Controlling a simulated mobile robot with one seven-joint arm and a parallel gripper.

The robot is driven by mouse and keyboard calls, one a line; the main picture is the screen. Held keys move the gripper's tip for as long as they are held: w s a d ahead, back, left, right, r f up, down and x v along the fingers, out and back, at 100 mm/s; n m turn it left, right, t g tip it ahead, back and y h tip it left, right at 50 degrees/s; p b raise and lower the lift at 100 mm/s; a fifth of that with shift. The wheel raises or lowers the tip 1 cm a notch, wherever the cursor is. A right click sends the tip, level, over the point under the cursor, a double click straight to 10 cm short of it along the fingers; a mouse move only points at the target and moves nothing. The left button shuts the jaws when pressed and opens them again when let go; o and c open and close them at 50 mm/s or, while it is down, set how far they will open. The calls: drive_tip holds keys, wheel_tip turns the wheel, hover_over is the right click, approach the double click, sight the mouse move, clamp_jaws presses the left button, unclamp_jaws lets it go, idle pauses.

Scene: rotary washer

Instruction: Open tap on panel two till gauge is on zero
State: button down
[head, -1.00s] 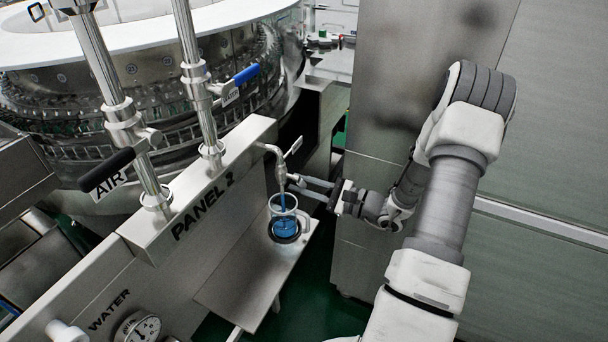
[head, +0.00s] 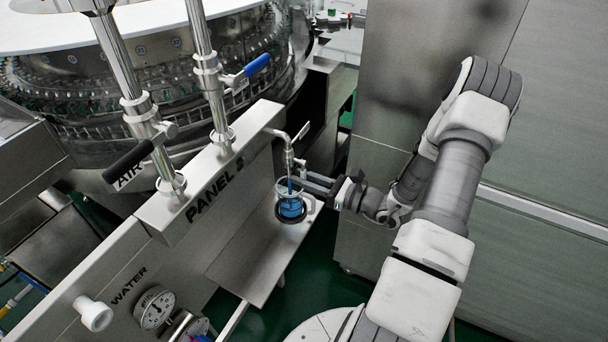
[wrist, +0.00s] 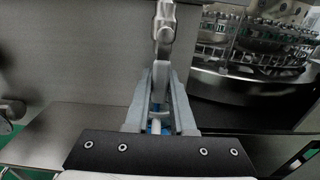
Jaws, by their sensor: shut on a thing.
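The metal tap (head: 288,157) sticks out from the end of panel two (head: 212,188), with a thin lever on top. A blue stream runs from it into a clear jug (head: 291,206) holding blue liquid on the shelf below. My gripper (head: 303,178) reaches in from the right, just above the jug, and is shut on the tap. In the wrist view the fingers (wrist: 160,105) close around the lower part of the tap (wrist: 163,42), with a little blue between them. The round gauge (head: 155,308) is on the front by WATER; its needle is too small to read surely.
The steel shelf (head: 243,258) is bare in front of the jug. A black AIR handle (head: 130,160) and a blue-handled valve (head: 248,72) stand on pipes at the left. A steel cabinet (head: 400,110) is behind my arm.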

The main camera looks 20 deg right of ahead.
idle(0.4)
drive_tip(key=c, duration=0.8)
unclamp_jaws()
drive_tip(key=shift+o, duration=0.2)
drive_tip(key=shift+s, duration=0.1)
drive_tip(key=v, duration=1.7)
drive_tip(key=shift+s+d, duration=0.1)
